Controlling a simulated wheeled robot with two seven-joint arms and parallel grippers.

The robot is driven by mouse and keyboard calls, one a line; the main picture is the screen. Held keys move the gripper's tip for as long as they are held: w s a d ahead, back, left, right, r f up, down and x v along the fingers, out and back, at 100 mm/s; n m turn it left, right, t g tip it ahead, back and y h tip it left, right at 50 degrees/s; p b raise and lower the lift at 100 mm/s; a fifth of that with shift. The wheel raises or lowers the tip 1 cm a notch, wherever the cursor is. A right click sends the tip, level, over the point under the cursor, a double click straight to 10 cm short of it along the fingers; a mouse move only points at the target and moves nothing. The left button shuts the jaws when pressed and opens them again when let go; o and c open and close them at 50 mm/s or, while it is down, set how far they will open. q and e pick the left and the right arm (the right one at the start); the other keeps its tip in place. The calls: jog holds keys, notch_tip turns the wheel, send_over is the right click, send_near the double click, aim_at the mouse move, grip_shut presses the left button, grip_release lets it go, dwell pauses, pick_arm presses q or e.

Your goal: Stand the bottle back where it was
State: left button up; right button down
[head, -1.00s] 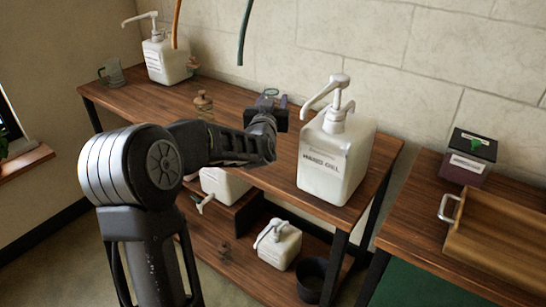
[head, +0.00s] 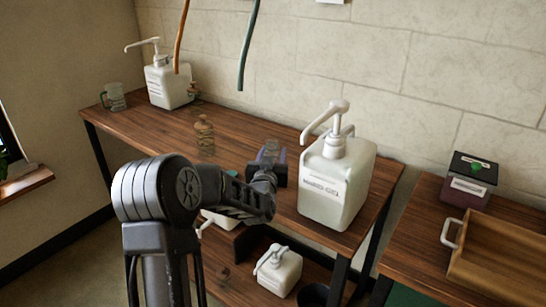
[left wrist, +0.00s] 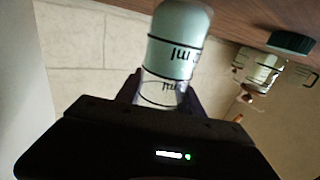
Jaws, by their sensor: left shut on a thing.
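My left gripper (head: 271,160) is shut on a clear bottle (head: 270,149) beside the large white pump bucket (head: 336,185). In the left wrist view the gripper (left wrist: 162,92) clasps the bottle (left wrist: 178,45), which has a pale filling and dark "ml" markings. The bottle looks roughly upright in the head view. I cannot tell whether its base touches the table (head: 237,125), as the gripper hides it. My right gripper is not in view.
An amber bottle (head: 204,137) stands left of my gripper. A second pump bucket (head: 167,85) and a glass mug (head: 115,97) stand at the back left. More pump containers (head: 277,270) sit on the lower shelf. A wooden tray (head: 500,248) and dark box (head: 469,180) are right.

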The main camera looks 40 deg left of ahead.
pick_arm(q)
jog(key=shift+f, duration=0.25)
jog(key=shift+f, duration=0.15)
jog(key=o, duration=1.3)
jog(key=v, duration=1.2)
jog(key=shift+b, duration=0.35)
